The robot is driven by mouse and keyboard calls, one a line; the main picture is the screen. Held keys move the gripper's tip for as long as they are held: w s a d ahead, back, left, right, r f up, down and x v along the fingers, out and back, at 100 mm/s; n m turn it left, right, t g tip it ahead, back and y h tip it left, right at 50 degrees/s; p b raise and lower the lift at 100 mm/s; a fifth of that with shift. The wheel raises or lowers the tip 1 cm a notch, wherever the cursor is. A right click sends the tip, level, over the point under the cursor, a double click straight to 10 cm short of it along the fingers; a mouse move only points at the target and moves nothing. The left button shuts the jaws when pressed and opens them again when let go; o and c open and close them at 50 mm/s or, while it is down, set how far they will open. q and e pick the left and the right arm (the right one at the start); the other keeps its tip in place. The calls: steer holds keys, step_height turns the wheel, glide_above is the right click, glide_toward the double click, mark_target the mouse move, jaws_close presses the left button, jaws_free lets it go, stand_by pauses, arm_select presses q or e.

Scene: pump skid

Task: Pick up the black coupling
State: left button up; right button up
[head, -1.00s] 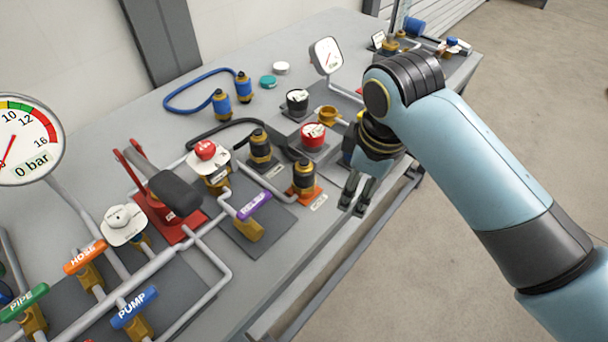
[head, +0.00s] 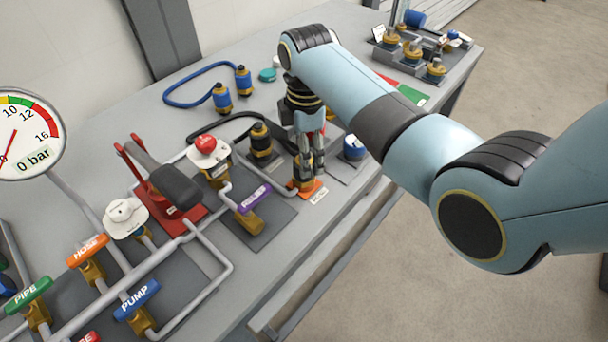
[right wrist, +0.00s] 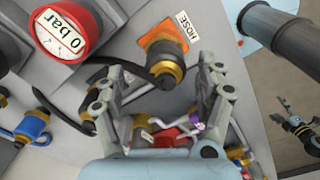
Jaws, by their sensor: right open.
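A black and brass coupling (head: 300,180) stands on an orange plate at the front of the bench, beside a small white label. My right gripper (head: 310,158) is open just above and behind it and partly hides it. In the right wrist view the same coupling (right wrist: 166,68) shows on the orange plate (right wrist: 163,40) by a "HOSE" label, between the directions of the two spread fingers (right wrist: 158,90). Whether the fingers touch it cannot be told. A second black and brass coupling (head: 260,141) stands to the left, by a black hose. My left gripper is out of view.
A purple-handled valve (head: 254,200) and a red-knobbed valve (head: 208,146) stand close on the left. A blue round part (head: 353,148) is just to the right. A red-rimmed gauge (right wrist: 65,32) shows in the right wrist view. Two blue couplings (head: 221,100) stand behind.

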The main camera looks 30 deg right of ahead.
steer(key=f, duration=0.5)
steer(key=shift+s+a, duration=0.25)
steer(key=shift+r, duration=0.1)
steer(key=c, duration=1.4)
